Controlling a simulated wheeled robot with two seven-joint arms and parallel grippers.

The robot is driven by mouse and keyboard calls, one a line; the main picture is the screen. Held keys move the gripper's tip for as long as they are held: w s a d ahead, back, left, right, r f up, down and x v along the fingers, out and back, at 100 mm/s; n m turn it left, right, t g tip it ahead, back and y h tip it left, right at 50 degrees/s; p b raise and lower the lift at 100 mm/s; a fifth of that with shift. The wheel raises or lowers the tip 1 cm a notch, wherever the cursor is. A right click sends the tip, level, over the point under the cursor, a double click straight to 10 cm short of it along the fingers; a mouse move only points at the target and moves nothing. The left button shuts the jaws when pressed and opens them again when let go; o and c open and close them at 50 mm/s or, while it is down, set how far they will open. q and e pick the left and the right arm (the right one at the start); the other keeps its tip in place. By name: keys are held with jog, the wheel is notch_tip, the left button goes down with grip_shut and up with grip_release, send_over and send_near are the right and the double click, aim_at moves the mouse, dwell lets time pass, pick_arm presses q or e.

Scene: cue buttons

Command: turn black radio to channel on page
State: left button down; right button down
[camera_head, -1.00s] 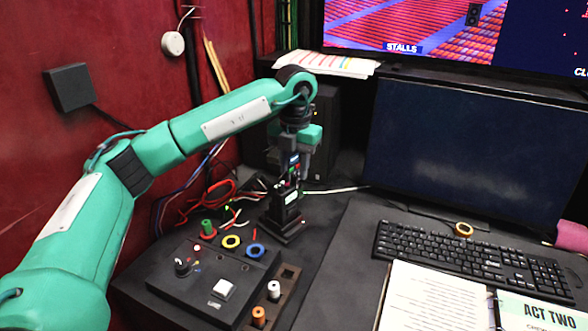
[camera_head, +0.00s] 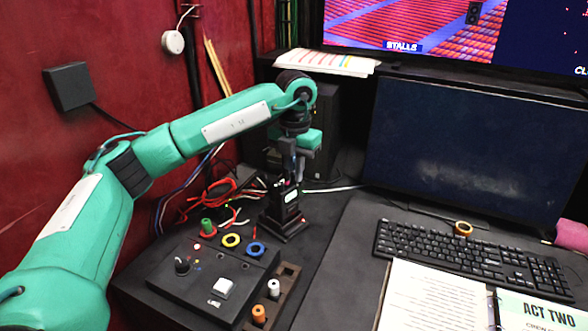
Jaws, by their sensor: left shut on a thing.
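The black radio (camera_head: 288,212) stands upright in a dark base on the desk, left of the monitor. A small pale display shows on its front; I cannot read it. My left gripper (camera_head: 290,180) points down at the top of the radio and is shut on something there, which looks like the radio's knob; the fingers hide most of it. The open binder page (camera_head: 435,298) lies at the lower right, with a sheet headed "ACT TWO" (camera_head: 540,311) beside it. The page's small text is not readable. My right gripper is not in view.
A black control box (camera_head: 205,278) with a white button and knob sits in front of the radio. Coloured tape rings (camera_head: 256,249) and a tray (camera_head: 264,306) with small cylinders are close by. Loose cables (camera_head: 215,190) lie behind. A keyboard (camera_head: 470,258) is at right.

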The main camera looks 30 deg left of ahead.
pick_arm(q)
jog(key=shift+m, duration=0.9)
jog(key=m, duration=0.4)
jog(key=shift+b, duration=0.4)
jog(key=shift+m, duration=0.7)
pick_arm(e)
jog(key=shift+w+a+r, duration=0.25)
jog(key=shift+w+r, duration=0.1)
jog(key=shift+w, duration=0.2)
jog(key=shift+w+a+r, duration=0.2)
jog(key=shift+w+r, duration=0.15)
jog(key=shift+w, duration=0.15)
pick_arm(q)
jog(key=c, duration=1.4)
grip_release()
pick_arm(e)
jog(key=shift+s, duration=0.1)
pick_arm(q)
jog(key=shift+r, duration=0.1)
